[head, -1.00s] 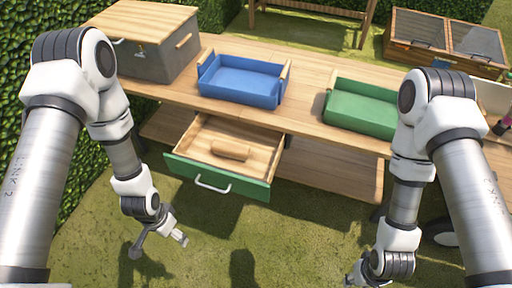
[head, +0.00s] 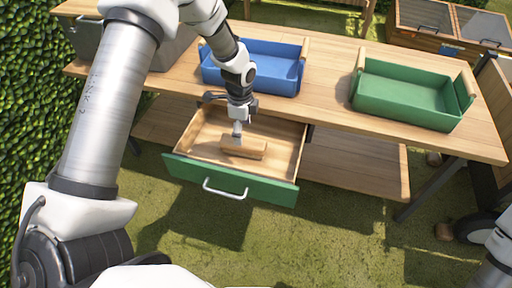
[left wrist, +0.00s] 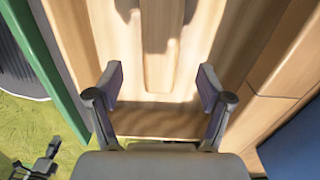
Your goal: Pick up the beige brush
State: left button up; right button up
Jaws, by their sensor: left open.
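The beige brush (head: 243,148) lies in the open drawer, roughly parallel to the drawer front. My left gripper (head: 238,134) reaches down into the drawer over the brush. In the left wrist view the left gripper (left wrist: 161,88) is open and empty. A narrow beige strip, apparently the brush (left wrist: 160,65), runs up the picture between the lines of its two fingers; whether they are level with it I cannot tell. In the head view the fingers hide a little of the brush. My right gripper is out of view.
The drawer's green front (head: 228,180) has a silver handle (head: 225,189). On the tabletop (head: 325,92) above stand a blue tray (head: 285,77) and a green tray (head: 405,103), with a grey box (head: 88,40) at the left. Open grass lies in front.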

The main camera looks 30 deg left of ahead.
aim_at(243, 147)
pick_arm(q)
notch_tip(243, 147, down, 2)
jog(key=shift+s+f, duration=0.1)
jog(key=shift+s, duration=0.05)
jog(key=f+b, duration=0.1)
jog(key=f, duration=0.4)
jog(key=shift+a+b, duration=0.2)
jog(key=shift+b, duration=0.15)
jog(key=shift+r, duration=0.1)
jog(key=c, duration=1.3)
